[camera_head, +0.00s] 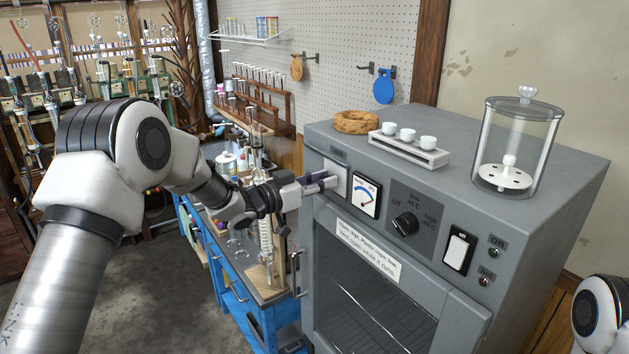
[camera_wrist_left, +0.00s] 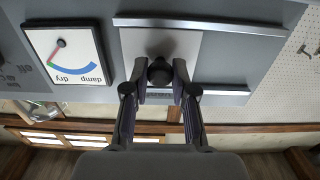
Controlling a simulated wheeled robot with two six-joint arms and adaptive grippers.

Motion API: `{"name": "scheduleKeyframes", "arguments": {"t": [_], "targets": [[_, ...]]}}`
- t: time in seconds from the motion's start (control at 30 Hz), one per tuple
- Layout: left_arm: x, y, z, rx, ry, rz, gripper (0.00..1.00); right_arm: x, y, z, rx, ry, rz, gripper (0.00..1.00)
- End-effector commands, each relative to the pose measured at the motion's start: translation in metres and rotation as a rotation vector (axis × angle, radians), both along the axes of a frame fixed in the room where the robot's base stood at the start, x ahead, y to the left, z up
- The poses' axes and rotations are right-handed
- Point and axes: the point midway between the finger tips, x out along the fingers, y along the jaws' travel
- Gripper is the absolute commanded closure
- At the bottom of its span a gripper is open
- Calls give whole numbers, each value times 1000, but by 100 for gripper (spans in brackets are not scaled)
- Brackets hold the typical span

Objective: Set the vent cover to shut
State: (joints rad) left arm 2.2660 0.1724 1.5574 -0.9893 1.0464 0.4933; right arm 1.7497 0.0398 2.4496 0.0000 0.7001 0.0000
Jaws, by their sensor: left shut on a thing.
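The vent cover (camera_head: 336,176) is a pale flat plate on the upper left of the grey oven's front, beside the damp/dry gauge (camera_head: 366,195). In the left wrist view the vent cover (camera_wrist_left: 193,48) sits between two metal rails, at their gauge end, with a dark round knob (camera_wrist_left: 159,72) on it. My left gripper (camera_head: 319,184) reaches it from the left. In the wrist view my left gripper (camera_wrist_left: 160,92) is shut on the knob, one finger on each side. The vent opening is not visible. My right gripper is out of view.
The grey oven (camera_head: 560,165) carries a cork ring (camera_head: 357,122), a rack of white cups (camera_head: 409,144) and a glass jar (camera_head: 517,145) on top. A dial (camera_head: 405,223) and rocker switch (camera_head: 458,250) are right of the gauge. A blue bench (camera_head: 236,300) with glassware stands left.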

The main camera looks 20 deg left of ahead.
Motion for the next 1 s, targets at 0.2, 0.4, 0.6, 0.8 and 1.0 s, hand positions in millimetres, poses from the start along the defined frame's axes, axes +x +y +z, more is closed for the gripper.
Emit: {"name": "scheduleKeyframes", "arguments": {"t": [0.2, 0.4, 0.6, 0.8, 1.0], "targets": [[0, -1, -3, 3, 7, -2, 64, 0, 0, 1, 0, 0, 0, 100], [0, 0, -3, 2, 6, -1, 50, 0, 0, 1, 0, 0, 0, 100], [-3, 3, -2, 1, 6, 1, 50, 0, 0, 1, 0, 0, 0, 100], [-31, 26, -1, -2, 7, 3, 50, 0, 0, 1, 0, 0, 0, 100], [-71, 57, 0, -4, 5, 2, 50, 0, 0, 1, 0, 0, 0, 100]]}}
